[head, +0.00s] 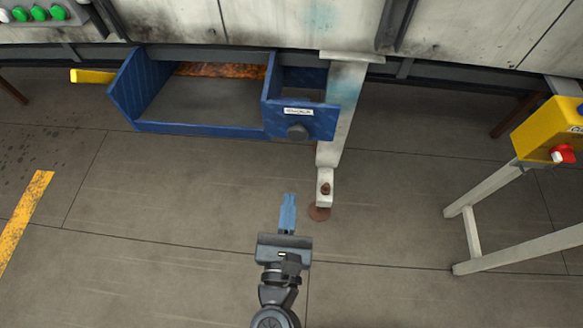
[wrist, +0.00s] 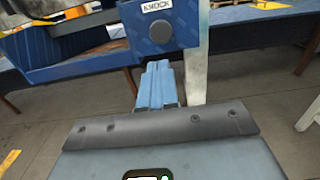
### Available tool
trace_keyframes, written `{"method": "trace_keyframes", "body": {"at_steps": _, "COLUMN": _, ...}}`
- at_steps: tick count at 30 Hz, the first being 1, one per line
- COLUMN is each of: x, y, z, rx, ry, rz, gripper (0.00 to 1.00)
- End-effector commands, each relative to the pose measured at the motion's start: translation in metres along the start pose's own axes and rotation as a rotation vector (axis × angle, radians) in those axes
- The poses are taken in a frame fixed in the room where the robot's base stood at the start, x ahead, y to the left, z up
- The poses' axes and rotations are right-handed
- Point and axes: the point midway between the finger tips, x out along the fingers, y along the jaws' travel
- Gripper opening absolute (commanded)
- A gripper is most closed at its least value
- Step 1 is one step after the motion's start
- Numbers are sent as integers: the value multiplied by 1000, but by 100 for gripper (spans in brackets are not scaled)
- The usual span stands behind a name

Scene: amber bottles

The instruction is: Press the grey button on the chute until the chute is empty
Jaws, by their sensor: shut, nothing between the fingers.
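The blue chute (head: 200,129) hangs at the bench's front edge, in the upper middle of the head view. Its wide bay shows a bare grey inside and a rusty brown strip (head: 222,69) at the back; I see no bottles in it. The round grey button (head: 297,132) is on the front of the narrow right part, under a white label. In the wrist view the button (wrist: 160,32) is just beyond the fingertips, under a label reading KNOCK. My gripper (head: 289,197) is shut and empty, with its blue fingers pointing toward the button, apart from it.
A pale bench leg (head: 343,115) stands close to the right of the button, with its foot (head: 324,188) on the floor. A yellow box (head: 552,131) with a red knob sits on a pale stand at right. Green buttons (head: 39,13) are at top left. The floor between is open.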

Motion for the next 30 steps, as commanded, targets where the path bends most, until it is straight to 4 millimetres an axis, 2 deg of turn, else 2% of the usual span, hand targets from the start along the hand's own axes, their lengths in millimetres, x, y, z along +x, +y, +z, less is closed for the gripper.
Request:
{"method": "trace_keyframes", "body": {"at_steps": 5, "x": 26, "y": 0, "z": 3, "rx": -1, "ry": -4, "rz": -1, "gripper": 0}}
{"method": "trace_keyframes", "body": {"at_steps": 18, "x": 109, "y": 0, "z": 2, "rx": -2, "ry": -2, "rz": -1, "gripper": 0}}
{"method": "trace_keyframes", "body": {"at_steps": 24, "x": 129, "y": 0, "z": 1, "rx": -1, "ry": 0, "rz": -1, "gripper": 0}}
{"method": "trace_keyframes", "body": {"at_steps": 30, "x": 135, "y": 0, "z": 0, "rx": -1, "ry": -1, "rz": 0, "gripper": 0}}
